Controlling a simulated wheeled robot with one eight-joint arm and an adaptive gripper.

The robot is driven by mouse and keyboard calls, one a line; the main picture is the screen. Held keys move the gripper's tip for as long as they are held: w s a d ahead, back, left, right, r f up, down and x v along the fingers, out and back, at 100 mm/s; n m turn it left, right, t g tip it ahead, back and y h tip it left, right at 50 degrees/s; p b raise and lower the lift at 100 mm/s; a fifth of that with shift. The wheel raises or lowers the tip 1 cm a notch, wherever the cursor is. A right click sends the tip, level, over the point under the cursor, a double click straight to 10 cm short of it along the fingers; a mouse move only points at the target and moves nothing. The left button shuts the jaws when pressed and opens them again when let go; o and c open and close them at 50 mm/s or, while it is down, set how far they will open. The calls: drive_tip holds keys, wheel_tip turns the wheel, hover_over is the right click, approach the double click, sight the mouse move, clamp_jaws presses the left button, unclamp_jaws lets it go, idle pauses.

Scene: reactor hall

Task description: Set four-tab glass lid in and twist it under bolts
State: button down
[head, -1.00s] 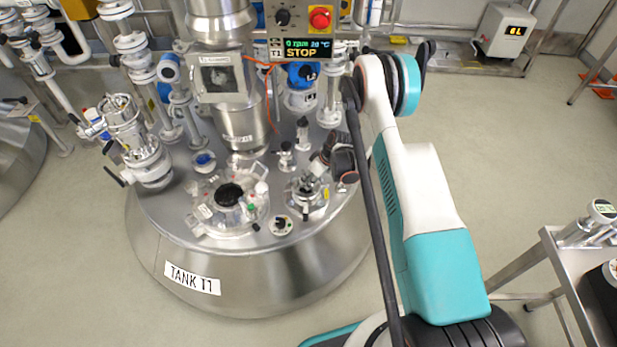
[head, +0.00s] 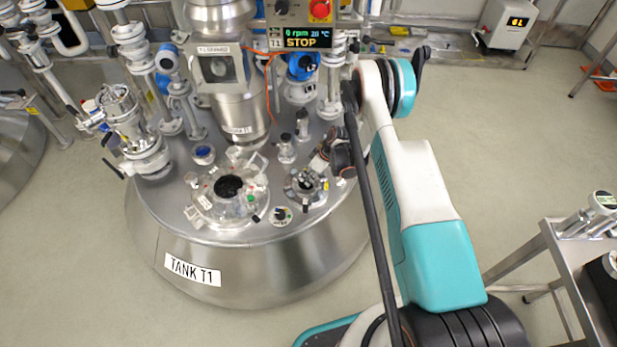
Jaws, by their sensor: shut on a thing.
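My gripper (head: 317,167) is above the small round port (head: 305,190) on the lid of tank T1, coming in from the upper right. It is small in this view, and its fingers are partly hidden by the wrist. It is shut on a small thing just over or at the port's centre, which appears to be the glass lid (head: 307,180). The lid's tabs are too small to make out. Bolts or clamps stand around the port's rim. I cannot tell whether the lid is seated or still a little above the rim.
A larger round manway (head: 207,207) with a dark centre lies left of the port. A small round dial fitting (head: 280,215) sits in front. Short capped nozzles (head: 286,148) stand behind. The control panel (head: 303,38) reads STOP. A steel cart (head: 560,240) stands at right.

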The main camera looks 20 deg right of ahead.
drive_tip(key=n+g, duration=0.1)
drive_tip(key=n, duration=0.2)
drive_tip(key=shift+w+g, duration=0.15)
drive_tip(key=shift+g, duration=0.15)
drive_tip(key=c, duration=1.6)
unclamp_jaws()
drive_tip(key=shift+o, duration=0.2)
drive_tip(key=shift+r, duration=0.1)
drive_tip(key=shift+r+p, duration=0.8)
drive_tip(key=shift+r, duration=2.1)
